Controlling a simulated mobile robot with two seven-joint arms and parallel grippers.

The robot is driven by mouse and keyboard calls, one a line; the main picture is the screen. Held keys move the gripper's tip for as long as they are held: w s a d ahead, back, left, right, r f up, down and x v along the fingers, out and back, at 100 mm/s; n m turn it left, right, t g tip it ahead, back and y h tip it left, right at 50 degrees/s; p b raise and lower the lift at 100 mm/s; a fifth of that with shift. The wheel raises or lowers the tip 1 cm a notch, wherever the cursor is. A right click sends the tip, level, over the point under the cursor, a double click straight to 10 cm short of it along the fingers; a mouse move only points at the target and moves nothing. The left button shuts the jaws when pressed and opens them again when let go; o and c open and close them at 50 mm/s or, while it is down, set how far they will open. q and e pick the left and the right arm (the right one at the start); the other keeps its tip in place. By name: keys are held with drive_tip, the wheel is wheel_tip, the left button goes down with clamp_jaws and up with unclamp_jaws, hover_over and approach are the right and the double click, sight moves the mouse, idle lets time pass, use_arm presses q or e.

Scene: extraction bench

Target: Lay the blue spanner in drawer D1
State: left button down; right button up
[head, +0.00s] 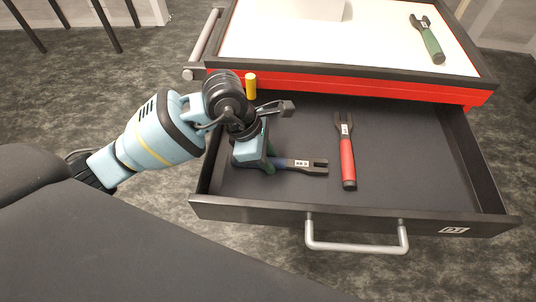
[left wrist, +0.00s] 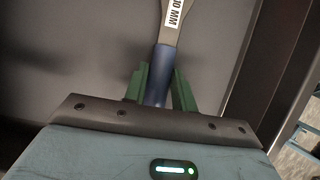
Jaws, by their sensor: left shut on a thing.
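Drawer D1 (head: 420,211) is pulled open; its label (head: 454,230) is on the right of its front. The blue spanner (head: 306,166) is inside the drawer's walls on the left side, its dark jaw end pointing right. My left gripper (head: 270,163) is shut on its blue handle. In the left wrist view, the green fingers (left wrist: 160,92) stand on both sides of the blue handle of the spanner (left wrist: 166,58), with a white size label further up. I cannot tell whether the spanner touches the drawer floor. My right gripper is not in view.
A red-handled spanner (head: 347,155) lies in the drawer just right of the blue one. A green spanner (head: 430,40) lies on the white cabinet top (head: 375,35). A yellow cylinder (head: 250,85) shows behind my wrist. The drawer's right half is clear.

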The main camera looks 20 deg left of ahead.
use_arm(q)
drive_tip(key=shift+f, duration=0.15)
drive_tip(key=c, duration=1.1)
unclamp_jaws()
drive_tip(key=shift+c, duration=0.2)
drive_tip(key=v, duration=1.2)
drive_tip(key=shift+p, duration=0.3)
